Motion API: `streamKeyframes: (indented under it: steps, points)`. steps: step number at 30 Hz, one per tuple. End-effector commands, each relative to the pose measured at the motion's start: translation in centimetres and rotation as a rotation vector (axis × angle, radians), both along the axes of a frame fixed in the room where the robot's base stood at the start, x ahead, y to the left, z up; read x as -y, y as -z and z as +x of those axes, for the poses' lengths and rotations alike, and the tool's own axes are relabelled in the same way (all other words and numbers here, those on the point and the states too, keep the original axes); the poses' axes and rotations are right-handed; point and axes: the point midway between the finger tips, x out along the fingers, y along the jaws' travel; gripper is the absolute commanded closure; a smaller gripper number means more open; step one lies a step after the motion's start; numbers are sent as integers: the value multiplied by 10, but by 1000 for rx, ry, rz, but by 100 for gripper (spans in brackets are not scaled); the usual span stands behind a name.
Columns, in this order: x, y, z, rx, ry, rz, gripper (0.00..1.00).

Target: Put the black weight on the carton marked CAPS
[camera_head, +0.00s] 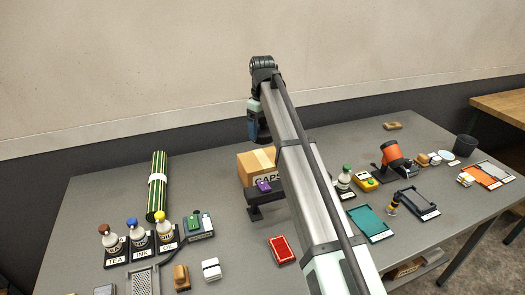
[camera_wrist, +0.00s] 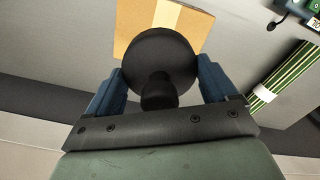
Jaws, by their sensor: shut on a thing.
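The black weight (camera_wrist: 158,60), round with a knob, is held between the blue fingers of my gripper (camera_wrist: 160,80) in the wrist view. My gripper is shut on it. The cardboard carton marked CAPS (camera_head: 252,164) stands on the table near the middle in the head view, its right side hidden by my arm. In the wrist view the carton (camera_wrist: 135,20) shows behind the weight. In the head view my gripper (camera_head: 258,135) hangs above the carton; the weight cannot be made out there. Whether the weight touches the carton cannot be told.
A dark stand with a purple item (camera_head: 263,186) is in front of the carton. A green striped roll (camera_head: 157,190) lies to the left, with labelled bottles (camera_head: 138,236) before it. A red item (camera_head: 281,250) lies in front. An orange-red device (camera_head: 391,156) and trays stand right.

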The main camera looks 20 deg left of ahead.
Motion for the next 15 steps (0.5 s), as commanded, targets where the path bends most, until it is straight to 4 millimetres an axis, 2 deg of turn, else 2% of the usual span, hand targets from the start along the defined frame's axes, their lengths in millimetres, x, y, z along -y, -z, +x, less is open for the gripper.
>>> streamKeyframes:
  steps: [7, 15]
  points:
    - [0, 36, -1, 0, 1, 0, 92]
    - [0, 51, 0, 0, 2, 0, 92]
